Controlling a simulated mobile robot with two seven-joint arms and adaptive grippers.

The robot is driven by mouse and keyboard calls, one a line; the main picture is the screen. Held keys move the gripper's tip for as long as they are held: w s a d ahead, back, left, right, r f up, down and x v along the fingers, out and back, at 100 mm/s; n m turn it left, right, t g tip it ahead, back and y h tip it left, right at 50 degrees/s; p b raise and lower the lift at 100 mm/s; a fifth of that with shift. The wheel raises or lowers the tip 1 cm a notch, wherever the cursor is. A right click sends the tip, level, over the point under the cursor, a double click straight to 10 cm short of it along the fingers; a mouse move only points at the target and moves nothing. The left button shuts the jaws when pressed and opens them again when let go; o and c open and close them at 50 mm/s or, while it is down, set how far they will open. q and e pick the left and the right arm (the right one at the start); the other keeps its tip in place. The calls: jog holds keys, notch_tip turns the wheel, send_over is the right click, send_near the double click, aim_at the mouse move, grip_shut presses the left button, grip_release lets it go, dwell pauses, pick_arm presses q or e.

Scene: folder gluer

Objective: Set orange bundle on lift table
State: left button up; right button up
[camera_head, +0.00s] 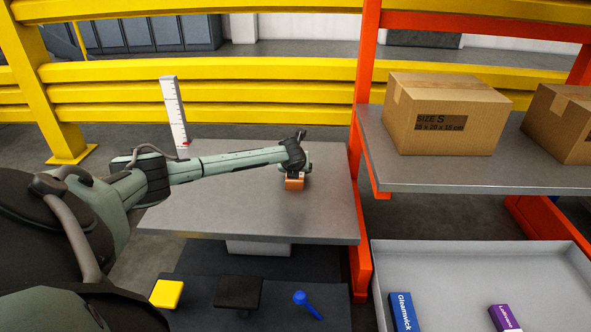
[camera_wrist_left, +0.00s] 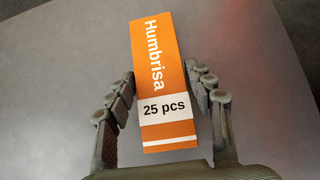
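The orange bundle (camera_head: 294,184), labelled "Humbrisa" and "25 pcs", is at the right part of the grey lift table (camera_head: 240,217). In the left wrist view the orange bundle (camera_wrist_left: 158,75) lies between the fingers of my left gripper (camera_wrist_left: 160,75), with the fingertips against or very close to its long sides. My left gripper (camera_head: 295,172) reaches in from the left and hides part of the bundle from above. I cannot tell if the bundle rests fully on the tabletop. My right gripper is not in view.
A red-framed shelf at right holds cardboard boxes (camera_head: 443,112); below is a grey tray (camera_head: 460,255) with blue (camera_head: 404,311) and purple (camera_head: 505,318) packs. A white scale post (camera_head: 174,110) stands behind the table. Yellow (camera_head: 167,293) and blue (camera_head: 307,303) controls are in front. Most tabletop is clear.

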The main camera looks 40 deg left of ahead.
pick_arm(q)
jog(key=shift+o, duration=1)
